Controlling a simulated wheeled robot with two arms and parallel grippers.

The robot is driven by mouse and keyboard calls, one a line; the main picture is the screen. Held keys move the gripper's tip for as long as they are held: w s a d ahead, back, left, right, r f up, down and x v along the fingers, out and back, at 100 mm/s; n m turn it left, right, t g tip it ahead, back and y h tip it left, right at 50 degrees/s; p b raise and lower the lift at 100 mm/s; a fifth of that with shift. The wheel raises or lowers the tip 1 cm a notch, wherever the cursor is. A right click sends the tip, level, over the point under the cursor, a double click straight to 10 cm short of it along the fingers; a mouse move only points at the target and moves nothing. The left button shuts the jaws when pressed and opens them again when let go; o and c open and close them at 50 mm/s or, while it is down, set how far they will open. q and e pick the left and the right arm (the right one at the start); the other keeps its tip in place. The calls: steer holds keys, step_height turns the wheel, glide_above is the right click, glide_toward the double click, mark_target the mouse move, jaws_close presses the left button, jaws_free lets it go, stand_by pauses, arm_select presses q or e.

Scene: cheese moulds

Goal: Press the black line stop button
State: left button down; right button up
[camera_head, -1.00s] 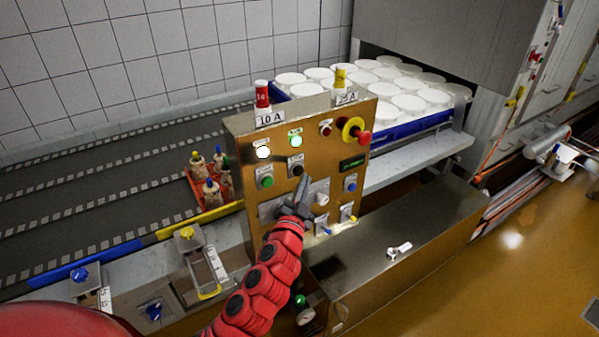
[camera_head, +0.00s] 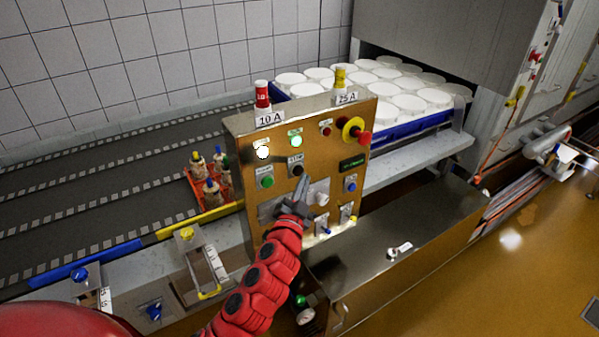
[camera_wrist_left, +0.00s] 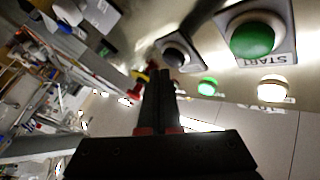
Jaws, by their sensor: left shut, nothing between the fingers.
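The black stop button (camera_head: 297,169) sits on the brass-coloured control panel (camera_head: 345,215), right of the green START button (camera_head: 266,182). In the left wrist view the black button (camera_wrist_left: 176,56) shows as a dark round cap on a grey plate, beside the large green START button (camera_wrist_left: 252,40). My left gripper (camera_head: 304,181) is shut and empty, its tips just below the black button in the head view. In the wrist view its fingertips (camera_wrist_left: 160,74) lie just beside the button's lower edge. I cannot tell whether they touch it. My right gripper is not in view.
A red emergency button (camera_head: 364,138) with a yellow collar, a white knob (camera_head: 319,197) and a blue button (camera_head: 350,184) share the panel. White and green lamps (camera_head: 295,141) glow above. A crate of bottles (camera_head: 194,187) stands left on the conveyor. White moulds (camera_head: 410,104) fill a blue tray behind.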

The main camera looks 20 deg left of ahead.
arm_select(q)
steer(key=shift+w+a, duration=0.15)
steer(key=shift+a, duration=0.05)
steer(key=shift+w+a, duration=0.3)
steer(key=shift+a, duration=0.1)
stand_by(0.8)
steer(key=shift+s+d, duration=0.1)
steer(key=shift+s+d+b, duration=0.4)
steer(key=shift+s+d, duration=0.1)
steer(key=shift+d, duration=0.15)
steer(key=s+d+b, duration=0.1)
steer(key=d, duration=0.1)
steer(key=s+d+b, duration=0.1)
steer(key=s+d, duration=0.1)
stand_by(0.7)
stand_by(0.5)
